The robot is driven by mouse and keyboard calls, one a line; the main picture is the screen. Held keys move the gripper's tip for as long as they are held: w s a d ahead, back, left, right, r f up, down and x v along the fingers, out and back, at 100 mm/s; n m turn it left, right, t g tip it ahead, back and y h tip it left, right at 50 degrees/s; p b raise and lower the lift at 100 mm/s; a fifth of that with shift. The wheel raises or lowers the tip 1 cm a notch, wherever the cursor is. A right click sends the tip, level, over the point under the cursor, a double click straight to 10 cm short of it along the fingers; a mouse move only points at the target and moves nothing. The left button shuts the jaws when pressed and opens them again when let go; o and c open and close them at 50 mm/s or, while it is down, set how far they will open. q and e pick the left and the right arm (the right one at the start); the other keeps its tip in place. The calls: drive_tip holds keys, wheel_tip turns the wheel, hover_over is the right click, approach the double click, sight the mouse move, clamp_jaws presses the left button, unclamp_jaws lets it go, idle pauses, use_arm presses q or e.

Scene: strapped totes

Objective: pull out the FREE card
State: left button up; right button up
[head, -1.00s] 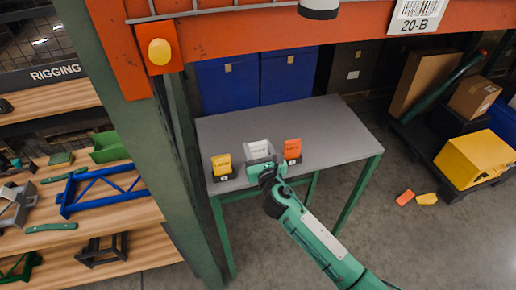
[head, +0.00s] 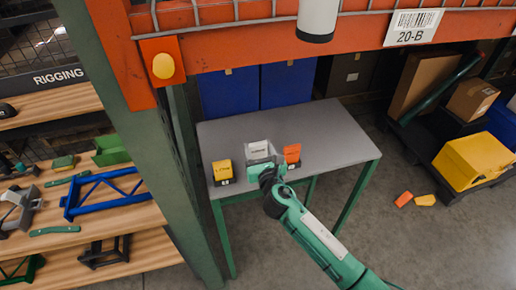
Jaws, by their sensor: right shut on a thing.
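Three small cards stand in a row along the near left part of the grey table (head: 325,135). A yellow card (head: 222,167) is on the left, a white card (head: 259,147) in the middle and an orange card (head: 292,152) on the right. Each carries dark print too small to read for sure. My right gripper (head: 264,161) is at the white card, shut on it from the near side. The gripper hides the card's lower part, so I cannot tell whether it is clear of its holder. My left gripper is out of view.
A green upright post (head: 165,150) stands close left of the table, and an orange beam (head: 270,40) crosses above. An orange piece (head: 404,198) and a yellow piece (head: 425,200) lie on the floor at right. The table behind the cards is clear.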

drive_tip(key=shift+p+v, duration=0.65)
drive_tip(key=shift+v, duration=1.7)
drive_tip(key=shift+p+v, duration=0.4)
drive_tip(key=shift+v, duration=2.25)
